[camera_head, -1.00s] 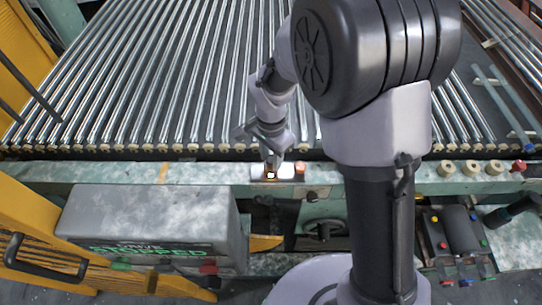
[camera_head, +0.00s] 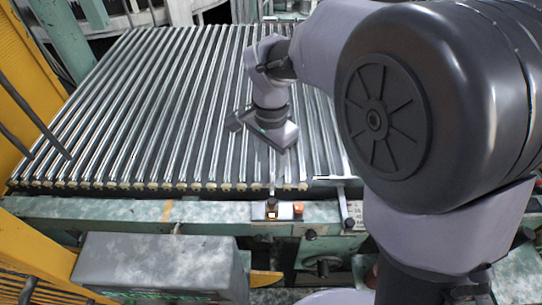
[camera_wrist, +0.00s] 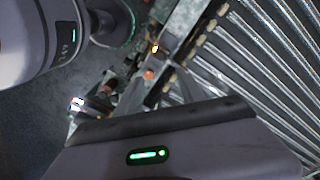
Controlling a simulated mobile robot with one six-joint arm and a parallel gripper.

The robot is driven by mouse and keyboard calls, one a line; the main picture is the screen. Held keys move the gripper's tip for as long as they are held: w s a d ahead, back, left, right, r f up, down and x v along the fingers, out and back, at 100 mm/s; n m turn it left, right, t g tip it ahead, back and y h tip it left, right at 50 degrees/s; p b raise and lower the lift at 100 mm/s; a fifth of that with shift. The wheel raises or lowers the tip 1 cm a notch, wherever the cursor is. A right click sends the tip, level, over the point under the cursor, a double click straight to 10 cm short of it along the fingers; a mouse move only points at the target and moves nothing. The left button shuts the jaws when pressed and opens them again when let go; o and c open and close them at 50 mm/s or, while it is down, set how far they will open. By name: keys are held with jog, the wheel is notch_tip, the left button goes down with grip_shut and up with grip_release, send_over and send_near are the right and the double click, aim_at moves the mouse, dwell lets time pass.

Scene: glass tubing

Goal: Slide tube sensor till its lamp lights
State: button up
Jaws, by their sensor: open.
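In the head view, a grey bracket (camera_head: 345,203) with a pale crossbar stands at the front edge of the tube bed, close to my arm. It looks like the tube sensor, but I cannot make out its lamp.
Parallel glass tubes (camera_head: 150,110) fill the bed behind the green front rail (camera_head: 110,208). A grey box (camera_head: 160,262) stands in front at the left, beside yellow framing (camera_head: 30,240). My arm hides the right side of the bed.

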aim_at(272, 200)
jog(key=f+m+p, duration=0.3)
jog(key=f+m, duration=0.3)
jog(key=m, duration=0.6)
jog(key=f+m+p, duration=0.4)
jog(key=f+m, duration=0.1)
jog(key=m, duration=0.7)
jog(key=f+m+p, duration=0.4)
jog(key=f+m, duration=0.2)
jog(key=m, duration=0.6)
jog(key=shift+w+d+f, duration=0.15)
jog(key=shift+w+f, duration=0.05)
jog(key=shift+f, duration=0.1)
grip_shut()
